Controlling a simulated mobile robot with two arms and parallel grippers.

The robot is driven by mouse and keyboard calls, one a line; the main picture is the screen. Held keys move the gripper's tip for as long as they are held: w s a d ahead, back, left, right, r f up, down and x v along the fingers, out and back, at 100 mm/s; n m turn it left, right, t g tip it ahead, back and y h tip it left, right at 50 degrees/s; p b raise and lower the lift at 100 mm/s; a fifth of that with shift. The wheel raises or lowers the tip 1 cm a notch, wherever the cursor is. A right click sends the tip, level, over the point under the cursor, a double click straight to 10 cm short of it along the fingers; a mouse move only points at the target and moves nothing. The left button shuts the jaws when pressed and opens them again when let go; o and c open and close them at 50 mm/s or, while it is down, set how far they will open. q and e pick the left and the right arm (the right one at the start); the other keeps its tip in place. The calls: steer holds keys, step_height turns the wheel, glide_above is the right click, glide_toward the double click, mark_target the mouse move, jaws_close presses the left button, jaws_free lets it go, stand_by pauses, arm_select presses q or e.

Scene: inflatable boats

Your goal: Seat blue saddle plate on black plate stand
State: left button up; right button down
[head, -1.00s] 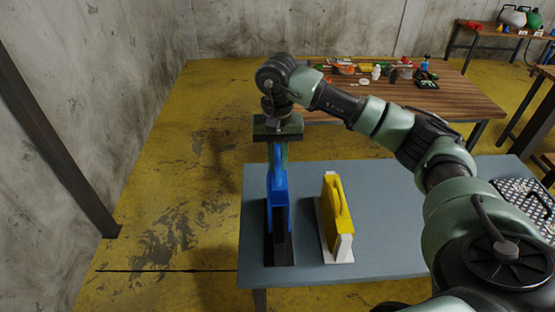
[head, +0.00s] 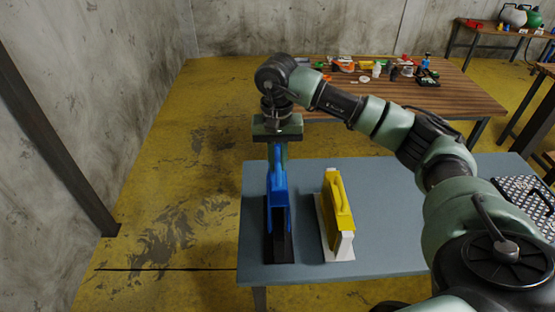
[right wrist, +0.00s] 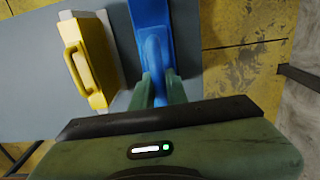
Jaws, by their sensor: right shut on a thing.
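The blue saddle plate (head: 279,183) stands upright over the black plate stand (head: 281,253) on the left part of the grey-blue table. My right gripper (head: 278,157) comes from above and is shut on the plate's handle. In the right wrist view the two green fingers (right wrist: 160,78) close around the handle of the blue saddle plate (right wrist: 150,14). The plate's lower part lies within the stand's outline in the head view. I cannot tell whether it rests fully on the stand. My left gripper is not in view.
A yellow saddle plate (head: 337,203) stands on a white stand (head: 341,253) close to the right. The grey-blue table (head: 385,220) is clear further right, up to a perforated metal tray (head: 527,200). A wooden table (head: 450,97) with small items stands behind.

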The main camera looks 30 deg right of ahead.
steer(key=shift+f+b, duration=3.6)
steer(key=shift+f, duration=0.9)
steer(key=shift+f+b, duration=1.2)
steer(key=shift+f, duration=0.15)
steer(key=c, duration=1.3)
jaws_free()
steer(key=shift+r, duration=0.1)
step_height(320, 180, up, 8)
steer(key=shift+f+b, duration=0.15)
steer(key=shift+b, duration=0.5)
